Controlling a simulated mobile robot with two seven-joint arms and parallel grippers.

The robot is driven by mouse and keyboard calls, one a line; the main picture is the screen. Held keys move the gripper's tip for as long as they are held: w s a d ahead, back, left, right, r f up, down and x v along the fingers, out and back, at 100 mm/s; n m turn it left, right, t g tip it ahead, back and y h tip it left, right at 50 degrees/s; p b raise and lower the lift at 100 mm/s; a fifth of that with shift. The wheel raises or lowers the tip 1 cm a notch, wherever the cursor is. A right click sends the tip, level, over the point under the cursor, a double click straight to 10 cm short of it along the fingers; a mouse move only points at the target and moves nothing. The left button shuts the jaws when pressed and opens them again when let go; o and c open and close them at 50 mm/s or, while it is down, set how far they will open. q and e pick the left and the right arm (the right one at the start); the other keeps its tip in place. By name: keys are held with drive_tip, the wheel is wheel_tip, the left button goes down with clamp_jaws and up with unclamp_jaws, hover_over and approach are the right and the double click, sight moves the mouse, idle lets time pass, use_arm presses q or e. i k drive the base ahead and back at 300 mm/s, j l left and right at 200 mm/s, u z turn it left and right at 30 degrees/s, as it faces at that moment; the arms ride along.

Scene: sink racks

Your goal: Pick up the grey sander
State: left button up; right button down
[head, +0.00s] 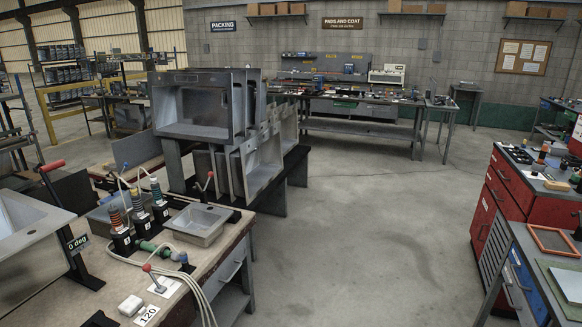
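I cannot pick out a grey sander with certainty. On the workbench (200,262) at the lower left, three upright corded tools stand in black holders. Neither of my grippers shows in the head view.
A grey sink (205,222) lies on the bench behind a green cylinder (150,247). White cords hang over its front edge. A rack of sink shells (255,165) stands behind. Red cabinets (500,195) are at right. The middle floor (370,230) is clear.

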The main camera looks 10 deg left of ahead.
sight(140, 216)
drive_tip(key=i+u, duration=0.1)
drive_tip(key=i, duration=0.7)
drive_tip(key=i+l+u, duration=0.15)
drive_tip(key=i, duration=0.7)
